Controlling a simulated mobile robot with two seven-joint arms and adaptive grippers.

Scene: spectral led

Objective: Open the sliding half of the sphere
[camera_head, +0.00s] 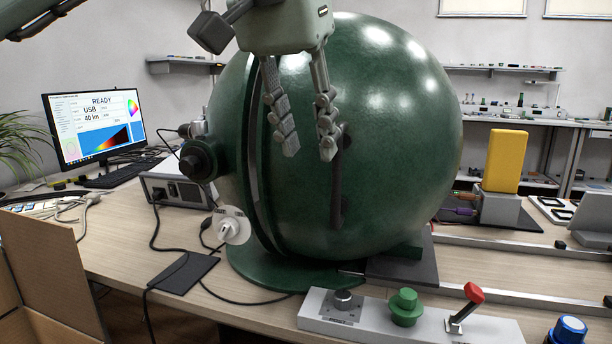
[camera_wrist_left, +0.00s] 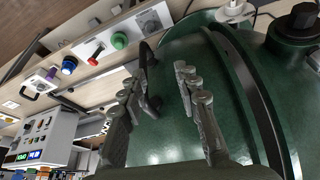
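The large dark green sphere (camera_head: 400,130) stands on the table, and its curved wall fills much of the left wrist view (camera_wrist_left: 175,140). A vertical flanged seam with a dark narrow band runs down its left part; I cannot tell how wide the gap is. A dark upright bar handle (camera_head: 336,190) is on the half right of the seam; it also shows in the left wrist view (camera_wrist_left: 151,78). My left gripper (camera_head: 309,153) is open in front of the sphere, by the handle's upper end. In the left wrist view (camera_wrist_left: 156,78) the handle appears between the fingers, nearer the left one; no grip shows.
A control box (camera_head: 385,318) with a knob, green button and red lever stands at the table's front. Rails (camera_head: 490,292) run right of the sphere. A yellow block (camera_head: 505,160) on a grey base stands further right. A monitor (camera_head: 95,125) and cardboard box (camera_head: 45,275) are left.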

